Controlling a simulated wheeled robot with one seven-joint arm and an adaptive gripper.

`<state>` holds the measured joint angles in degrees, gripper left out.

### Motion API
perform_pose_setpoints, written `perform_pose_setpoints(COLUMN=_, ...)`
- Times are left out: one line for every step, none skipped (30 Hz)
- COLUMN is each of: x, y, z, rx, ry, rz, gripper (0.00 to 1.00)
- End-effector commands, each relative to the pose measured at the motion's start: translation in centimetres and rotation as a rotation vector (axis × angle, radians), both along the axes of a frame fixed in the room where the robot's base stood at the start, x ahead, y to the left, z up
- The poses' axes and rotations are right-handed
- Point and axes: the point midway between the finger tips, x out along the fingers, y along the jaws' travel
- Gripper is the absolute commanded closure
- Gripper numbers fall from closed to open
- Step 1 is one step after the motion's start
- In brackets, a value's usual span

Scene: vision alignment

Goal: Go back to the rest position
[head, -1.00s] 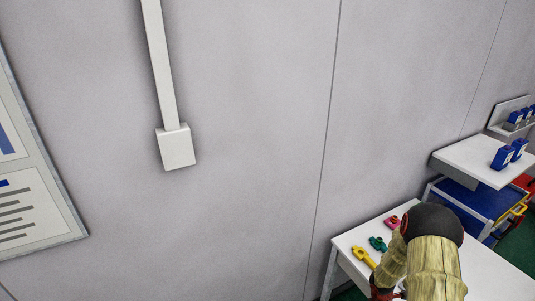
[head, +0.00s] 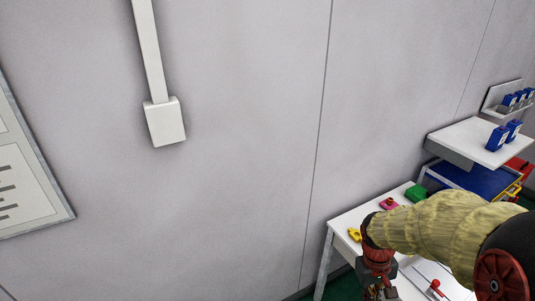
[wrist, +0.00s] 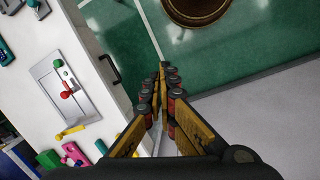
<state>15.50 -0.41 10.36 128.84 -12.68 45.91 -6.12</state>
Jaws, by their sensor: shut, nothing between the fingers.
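My gripper (wrist: 163,72) is shut and empty in the wrist view, its fingertips meeting over the green floor beside the white table (wrist: 32,92). In the head view, my gripper (head: 378,293) is at the bottom edge, partly cut off, in front of the table (head: 341,224). My forearm crosses the lower right and hides part of the table.
The table holds a pale tray (wrist: 81,111) with a red-knobbed piece, a yellow piece (head: 354,235), a pink piece (head: 389,203) and a green block (head: 415,193). A round brown object (wrist: 197,8) stands on the floor. A white shelf (head: 467,137) is at right.

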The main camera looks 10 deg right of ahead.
Motion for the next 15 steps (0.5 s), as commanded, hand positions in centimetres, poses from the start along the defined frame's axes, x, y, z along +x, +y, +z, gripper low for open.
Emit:
perform_pose_setpoints(x=-0.5, y=1.2, z=0.9, rx=0.005, ry=-0.036, rz=-0.026, gripper=1.0)
perform_pose_setpoints(x=-0.8, y=1.8, z=1.5, rx=0.01, ry=-0.052, rz=-0.043, gripper=1.0)
perform_pose_setpoints(x=-1.3, y=2.8, z=2.2, rx=0.017, ry=-0.076, rz=-0.065, gripper=1.0)
perform_pose_setpoints(x=-1.6, y=3.4, z=2.7, rx=0.023, ry=-0.095, rz=-0.077, gripper=1.0)
perform_pose_setpoints(x=-2.0, y=4.1, z=3.2, rx=0.03, ry=-0.114, rz=-0.089, gripper=1.0)
perform_pose_setpoints(x=-2.5, y=5.0, z=3.9, rx=0.039, ry=-0.139, rz=-0.101, gripper=1.0)
perform_pose_setpoints(x=-2.8, y=5.6, z=4.3, rx=0.046, ry=-0.158, rz=-0.109, gripper=1.0)
perform_pose_setpoints(x=-3.1, y=6.2, z=4.8, rx=0.053, ry=-0.179, rz=-0.114, gripper=1.0)
perform_pose_setpoints(x=-3.6, y=7.0, z=5.3, rx=0.064, ry=-0.205, rz=-0.117, gripper=1.0)
perform_pose_setpoints(x=-4.0, y=7.6, z=5.7, rx=0.07, ry=-0.225, rz=-0.117, gripper=1.0)
perform_pose_setpoints(x=-4.3, y=8.2, z=6.1, rx=0.077, ry=-0.246, rz=-0.115, gripper=1.0)
perform_pose_setpoints(x=-4.7, y=8.9, z=6.6, rx=0.087, ry=-0.278, rz=-0.108, gripper=1.0)
perform_pose_setpoints(x=-5.0, y=9.4, z=7.0, rx=0.093, ry=-0.301, rz=-0.101, gripper=1.0)
perform_pose_setpoints(x=-5.3, y=9.9, z=7.3, rx=0.1, ry=-0.325, rz=-0.096, gripper=1.0)
perform_pose_setpoints(x=-5.6, y=10.5, z=7.8, rx=0.108, ry=-0.36, rz=-0.085, gripper=1.0)
